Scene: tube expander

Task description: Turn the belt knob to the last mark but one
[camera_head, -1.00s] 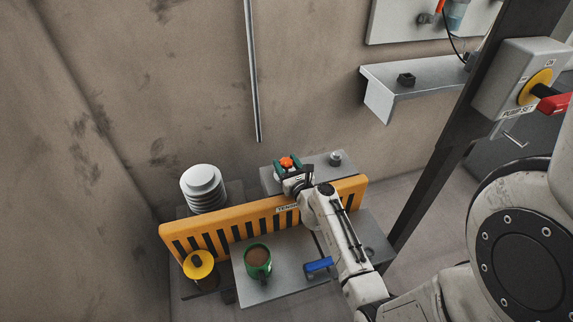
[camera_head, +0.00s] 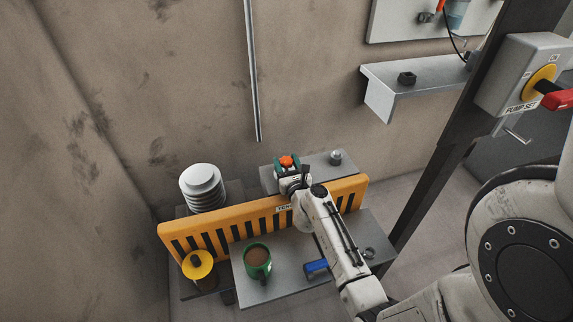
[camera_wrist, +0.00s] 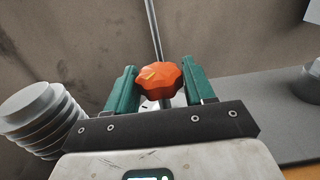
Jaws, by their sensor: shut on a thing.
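The belt knob (camera_head: 287,160) is an orange lobed knob above a grey plate behind the yellow guard. In the wrist view the knob (camera_wrist: 160,82) sits between my two teal fingers, with a lighter yellow pointer line on its top toward the upper left. My gripper (camera_head: 287,166) is shut on the knob, one finger on each side; it also shows in the wrist view (camera_wrist: 161,88).
The yellow slotted guard (camera_head: 225,231) stands just in front, under my wrist. A white stepped pulley (camera_head: 202,185) is to the left.

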